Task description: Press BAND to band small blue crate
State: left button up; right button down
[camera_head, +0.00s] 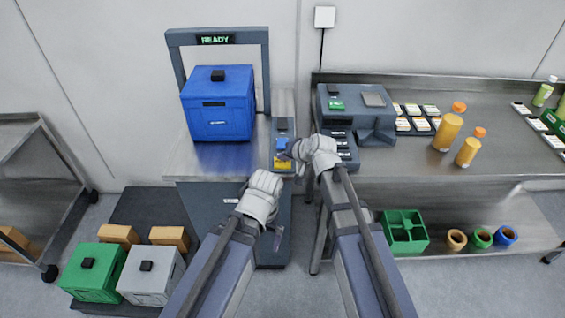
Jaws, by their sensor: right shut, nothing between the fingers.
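The blue crate (217,108) stands upright on the metal top of the banding machine, under its grey arch (174,50). A small black block sits on its lid, and I see no band around it. The arch display (214,40) reads READY. The control panel (284,126) is right of the crate, with a blue button (282,144) and a yellow part (284,163); their labels are too small to read. My right gripper (289,153) is shut and empty, its tips at the panel close by the blue button; contact is unclear.
Right of the panel, a bench (420,164) bears a grey device (350,108), orange bottles (447,132) and small packs. A green divided crate (404,232) and small pots stand on its lower shelf. Green (93,272) and grey (150,274) crates sit at lower left.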

aim_at(284, 164)
jog(key=shift+f+b, duration=0.5)
dwell(0.5)
jog(key=shift+r, duration=0.15)
jog(key=shift+r+p, duration=0.75)
jog(key=shift+p, duration=0.15)
notch_tip(284, 164, up, 5)
jog(key=p, duration=0.5)
jog(key=shift+r, duration=0.1)
dwell(0.6)
